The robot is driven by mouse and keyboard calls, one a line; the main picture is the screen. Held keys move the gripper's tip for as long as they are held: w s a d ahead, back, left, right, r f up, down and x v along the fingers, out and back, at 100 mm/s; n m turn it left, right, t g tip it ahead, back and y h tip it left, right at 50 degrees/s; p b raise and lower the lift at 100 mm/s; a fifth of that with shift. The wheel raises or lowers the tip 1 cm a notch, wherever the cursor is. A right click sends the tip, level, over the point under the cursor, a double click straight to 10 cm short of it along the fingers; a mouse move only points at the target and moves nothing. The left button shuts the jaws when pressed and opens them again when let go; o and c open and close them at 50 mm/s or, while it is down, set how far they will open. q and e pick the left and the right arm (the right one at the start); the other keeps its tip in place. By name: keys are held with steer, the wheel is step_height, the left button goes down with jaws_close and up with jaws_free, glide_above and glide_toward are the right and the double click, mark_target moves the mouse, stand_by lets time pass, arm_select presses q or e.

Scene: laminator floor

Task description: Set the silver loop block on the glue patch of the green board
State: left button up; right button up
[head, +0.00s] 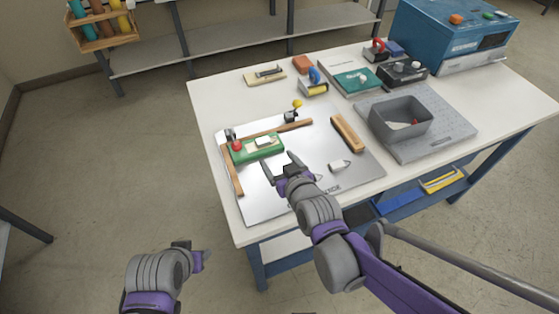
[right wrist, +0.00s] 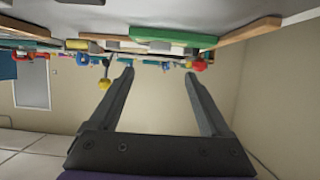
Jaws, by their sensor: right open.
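The green board (head: 268,153) lies on the silver plate (head: 290,205), against wooden strips. A pale rectangular patch (head: 263,141) on it looks like the glue patch. A small silver-white piece (head: 340,166), possibly the loop block, sits on the plate to the right of my right gripper (head: 279,164); its loop is too small to make out. That gripper is open and empty, just in front of the board. The right wrist view shows its fingers (right wrist: 158,76) apart with nothing between, and the board's green edge (right wrist: 178,37). My left gripper (head: 202,258) is low, off the table; its jaws are unclear.
Clamps with a red knob (head: 236,146) and a yellow knob (head: 297,104) stand by the board. A wooden bar (head: 347,133) lies right of it. A grey bin (head: 400,120), a teal book (head: 357,81) and a blue machine (head: 450,35) stand further right and back.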

steer(key=shift+s+d+r, duration=0.1)
steer(key=shift+s+r, duration=0.05)
steer(key=shift+s, duration=0.25)
steer(key=s+d+f+g, duration=0.1)
steer(key=s+d, duration=0.1)
steer(key=s+d+f+m+g+h, duration=0.1)
steer(key=s+d, duration=0.1)
steer(key=s+d+f+g+h, duration=0.1)
steer(key=s+d, duration=0.2)
steer(key=shift+d, duration=0.1)
steer(key=s+d+f+m+g+h, duration=0.1)
steer(key=s+d+f+g, duration=0.1)
steer(key=s, duration=0.4)
steer(key=s+d+f+m+g+h, duration=0.1)
steer(key=s+d+f+g, duration=0.1)
steer(key=s+d, duration=0.3)
steer(key=shift+s+m+g, duration=0.3)
steer(key=shift+s+g, duration=0.1)
steer(key=shift+s, duration=0.45)
